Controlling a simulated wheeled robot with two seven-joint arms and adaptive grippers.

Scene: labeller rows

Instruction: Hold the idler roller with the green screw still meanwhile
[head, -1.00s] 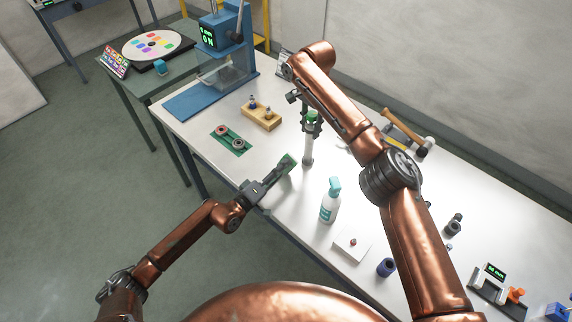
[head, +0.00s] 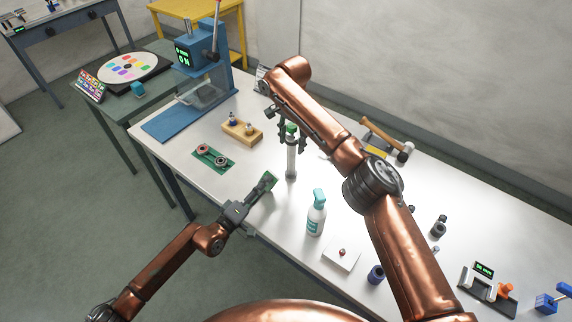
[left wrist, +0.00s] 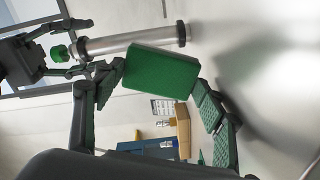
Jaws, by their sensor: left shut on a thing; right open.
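The idler roller (head: 291,162) is a grey metal cylinder standing upright on the white table, with a green screw (head: 291,130) at its top. My right gripper (head: 292,139) is open, its fingers on both sides of the roller's top end. My left gripper (head: 262,189) is shut on a green block (head: 269,180), low beside the roller. In the left wrist view the green block (left wrist: 160,72) sits between the fingers and overlaps part of the roller (left wrist: 125,41). I cannot tell whether block and roller touch. The green screw also shows there (left wrist: 60,53).
A wooden block with two small parts (head: 242,132) and a green plate with two rings (head: 213,158) lie behind left. A blue press (head: 197,55) stands at the far end.

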